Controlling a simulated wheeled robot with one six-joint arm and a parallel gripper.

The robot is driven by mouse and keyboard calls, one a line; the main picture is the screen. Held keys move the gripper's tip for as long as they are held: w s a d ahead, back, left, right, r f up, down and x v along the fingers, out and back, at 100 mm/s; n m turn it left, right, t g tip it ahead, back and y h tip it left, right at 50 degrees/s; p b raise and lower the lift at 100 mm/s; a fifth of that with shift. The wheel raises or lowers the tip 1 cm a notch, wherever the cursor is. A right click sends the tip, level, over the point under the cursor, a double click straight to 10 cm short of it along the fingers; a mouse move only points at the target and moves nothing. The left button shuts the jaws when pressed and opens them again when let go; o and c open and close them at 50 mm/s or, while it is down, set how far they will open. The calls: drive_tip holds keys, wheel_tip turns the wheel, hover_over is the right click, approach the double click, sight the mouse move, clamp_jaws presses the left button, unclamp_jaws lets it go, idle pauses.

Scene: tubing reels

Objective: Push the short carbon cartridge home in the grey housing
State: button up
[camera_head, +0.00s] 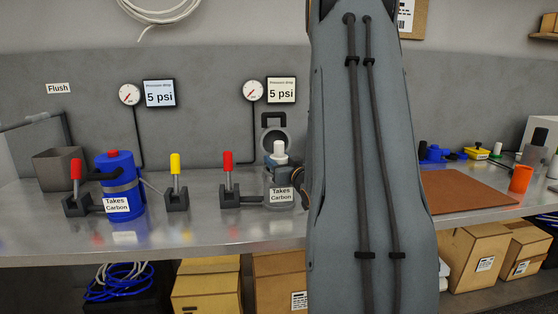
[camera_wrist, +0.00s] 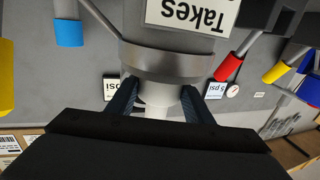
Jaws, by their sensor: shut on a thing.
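The grey housing (camera_head: 281,191) stands on the steel bench beside my arm, with a "Takes Carbon" label on its front. Its ring-shaped lid (camera_head: 273,128) is up. A white cartridge (camera_head: 280,149) stands upright in the housing's mouth, its top showing above the rim. In the wrist view, which is upside down, the housing's grey collar (camera_wrist: 165,62) is close ahead. My gripper (camera_wrist: 160,95) is shut on the white cartridge (camera_wrist: 158,112), one dark finger on each side. How deep the cartridge sits is hidden by the collar. In the head view my arm hides most of the gripper.
A blue housing (camera_head: 120,180) with a red top stands to the left. Red (camera_head: 227,160) and yellow (camera_head: 175,163) valve handles stand between them. Two gauges hang behind. A brown mat (camera_head: 465,188) and an orange cup (camera_head: 520,179) lie right of my arm.

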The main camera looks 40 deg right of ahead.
drive_tip(key=shift+f+b, duration=0.55)
drive_tip(key=shift+f, duration=0.4)
drive_tip(key=o, duration=1.3)
drive_tip(key=shift+a+f, duration=0.1)
drive_tip(key=shift+s+f, duration=0.1)
drive_tip(key=shift+s+a, duration=0.1)
drive_tip(key=shift+s, duration=0.15)
drive_tip(key=v, duration=0.2)
drive_tip(key=b+v, duration=0.1)
drive_tip(key=v, duration=0.4)
drive_tip(key=shift+s+r, duration=0.1)
drive_tip(key=shift+r, duration=0.2)
